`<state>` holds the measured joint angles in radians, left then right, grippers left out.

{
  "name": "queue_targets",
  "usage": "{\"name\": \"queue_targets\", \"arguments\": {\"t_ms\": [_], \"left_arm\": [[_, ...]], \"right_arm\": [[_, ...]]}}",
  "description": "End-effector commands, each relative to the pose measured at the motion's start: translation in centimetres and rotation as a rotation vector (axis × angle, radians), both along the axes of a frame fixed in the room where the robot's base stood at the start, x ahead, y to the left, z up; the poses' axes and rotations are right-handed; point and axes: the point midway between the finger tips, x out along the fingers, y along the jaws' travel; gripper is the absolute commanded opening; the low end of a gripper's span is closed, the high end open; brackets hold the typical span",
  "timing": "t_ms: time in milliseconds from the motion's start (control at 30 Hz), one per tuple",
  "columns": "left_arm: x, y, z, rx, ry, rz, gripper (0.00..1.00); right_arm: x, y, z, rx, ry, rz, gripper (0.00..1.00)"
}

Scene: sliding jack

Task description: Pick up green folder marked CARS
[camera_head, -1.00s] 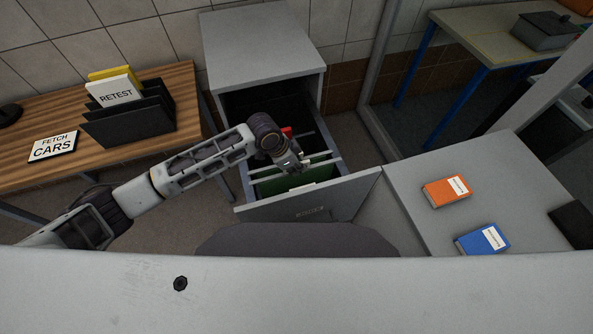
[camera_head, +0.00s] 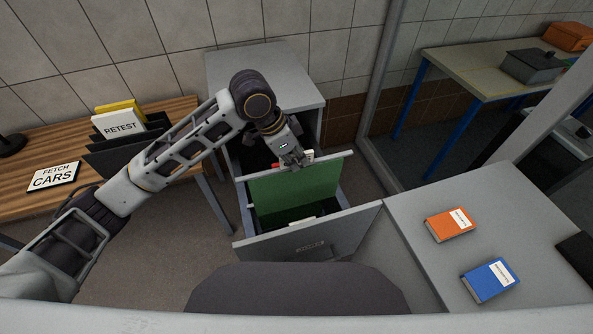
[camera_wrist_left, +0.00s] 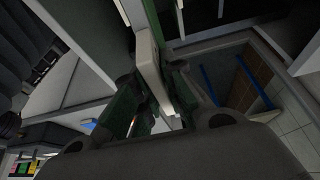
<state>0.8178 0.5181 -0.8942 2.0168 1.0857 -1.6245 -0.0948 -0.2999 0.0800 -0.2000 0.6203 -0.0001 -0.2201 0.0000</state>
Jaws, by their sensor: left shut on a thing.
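A green folder (camera_head: 295,192) hangs upright by its pale top rail above the open drawer (camera_head: 310,238), its lower part still down inside. My left gripper (camera_head: 297,164) is shut on the top rail near its middle. In the left wrist view, my left gripper (camera_wrist_left: 158,105) has the pale rail (camera_wrist_left: 147,60) between its fingers. The folder's marking cannot be read. A "FETCH CARS" sign (camera_head: 53,176) lies on the wooden desk at the left. My right gripper is not in view.
The grey cabinet (camera_head: 265,62) stands behind the drawer. A white tab (camera_head: 303,220) and green material remain in the drawer. At the right, a grey surface (camera_head: 420,185) holds an orange box (camera_head: 450,225) and a blue box (camera_head: 490,280). A black file holder stands on the desk.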

Motion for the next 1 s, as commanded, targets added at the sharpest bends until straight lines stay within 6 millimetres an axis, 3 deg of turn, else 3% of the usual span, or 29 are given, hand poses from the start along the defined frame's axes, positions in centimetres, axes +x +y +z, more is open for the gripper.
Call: {"name": "queue_targets", "arguments": {"t_ms": [100,300,1000], "left_arm": [[0.1,0.0,1.7,-0.001,-0.003,0.001,0.00],[0.0,0.0,3.1,-0.001,-0.002,-0.001,0.00],[0.1,0.0,3.5,-0.001,-0.001,0.004,0.00]], "right_arm": [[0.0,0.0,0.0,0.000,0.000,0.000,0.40],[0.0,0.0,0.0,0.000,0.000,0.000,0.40],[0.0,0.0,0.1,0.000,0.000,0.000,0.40]]}}
